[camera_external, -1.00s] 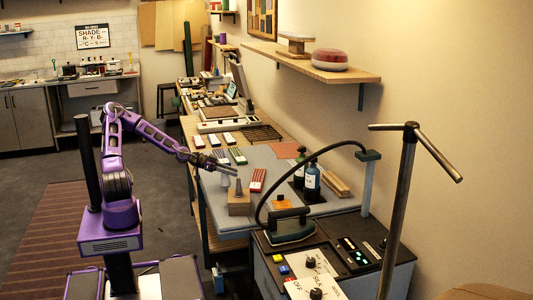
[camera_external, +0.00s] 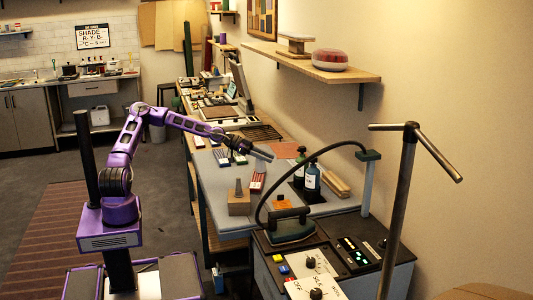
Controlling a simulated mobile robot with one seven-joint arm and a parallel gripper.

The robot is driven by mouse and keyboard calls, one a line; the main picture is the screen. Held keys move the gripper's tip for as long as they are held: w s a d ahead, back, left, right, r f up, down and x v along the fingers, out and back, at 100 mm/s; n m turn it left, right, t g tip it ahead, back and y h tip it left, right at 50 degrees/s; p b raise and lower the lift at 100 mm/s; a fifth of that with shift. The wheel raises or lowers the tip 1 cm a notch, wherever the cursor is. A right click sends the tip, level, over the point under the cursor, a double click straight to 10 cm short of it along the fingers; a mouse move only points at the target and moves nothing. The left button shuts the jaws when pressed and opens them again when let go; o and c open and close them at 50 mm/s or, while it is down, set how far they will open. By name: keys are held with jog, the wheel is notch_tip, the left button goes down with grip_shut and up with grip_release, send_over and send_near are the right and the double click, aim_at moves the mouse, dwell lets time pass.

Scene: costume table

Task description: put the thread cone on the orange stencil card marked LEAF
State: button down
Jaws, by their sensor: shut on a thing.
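My gripper (camera_external: 268,156) is above the far part of the grey-blue work mat (camera_external: 213,198), its fingers pointing right. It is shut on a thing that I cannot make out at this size. A small grey cone-shaped piece (camera_external: 238,186) stands upright on a wooden block (camera_external: 239,204) near the mat's front, below and left of the fingertips. I cannot tell if it is a thread cone. A small orange card (camera_external: 284,203) lies to its right, with a dark object on it. A larger orange-brown sheet (camera_external: 287,150) lies behind my gripper. I cannot read LEAF on either.
Two dark bottles (camera_external: 312,178) stand right of the mat's middle. An iron (camera_external: 290,225) with a curved black hose sits at the front on a control console (camera_external: 350,250). A wall shelf (camera_external: 320,68) hangs above the right side.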

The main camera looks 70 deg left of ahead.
jog(key=w+d+f+m+g+h, duration=0.2)
jog(key=w+d, duration=0.4)
jog(key=d, duration=0.4)
send_over(289, 205)
notch_tip(289, 205, down, 9)
jog(key=shift+s+f, duration=0.1)
jog(key=shift+f, duration=0.1)
jog(key=shift+b, duration=0.3)
jog(key=shift+f, duration=0.2)
jog(key=c, duration=0.5)
grip_release()
jog(key=shift+r, duration=0.1)
